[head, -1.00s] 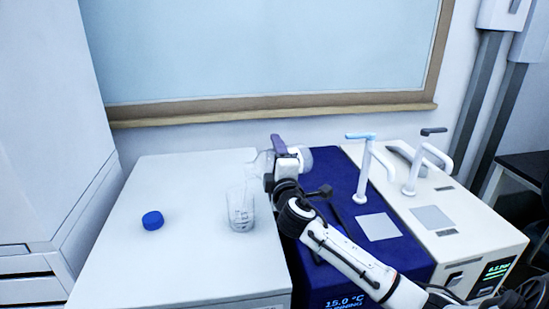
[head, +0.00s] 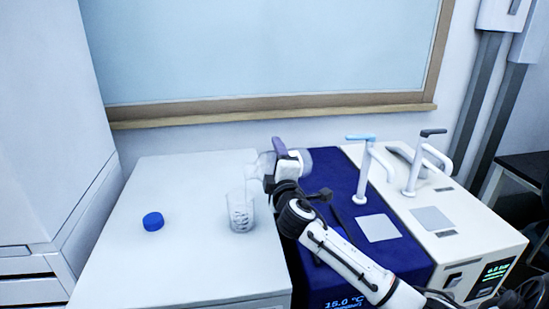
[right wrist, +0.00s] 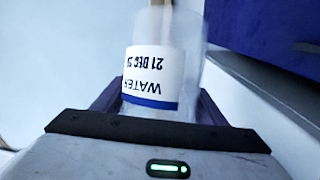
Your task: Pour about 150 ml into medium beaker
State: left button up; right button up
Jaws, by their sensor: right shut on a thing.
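A clear glass beaker (head: 240,213) with dark markings stands upright on the white worktop, near its right edge. My right gripper (head: 281,165) is just behind and right of the beaker, shut on a translucent bottle (head: 264,164). The bottle's end points left, above and behind the beaker's rim. In the right wrist view the bottle's white label (right wrist: 150,75) reads WATER upside down, with a blue stripe, between purple fingers. I cannot make out a stream or the liquid level in the beaker. My left gripper is not in view.
A blue screw cap (head: 153,221) lies left of the beaker on the white worktop (head: 180,265). A dark blue unit (head: 335,265) and a cream unit (head: 480,235), each with a tap-like post, stand to the right. The worktop's left and front are clear.

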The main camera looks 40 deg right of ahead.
jog(key=shift+f+m+y+p, duration=0.3)
jog(key=shift+f+m+p, duration=0.05)
jog(key=shift+m, duration=0.45)
jog(key=shift+r+m+g+p, duration=0.25)
jog(key=shift+m+g+p, duration=0.15)
jog(key=shift+m+p, duration=0.65)
jog(key=shift+y+p, duration=0.4)
jog(key=shift+p, duration=0.1)
jog(key=shift+a+f+m, duration=0.1)
jog(key=shift+f+m, duration=0.1)
jog(key=shift+m, duration=0.15)
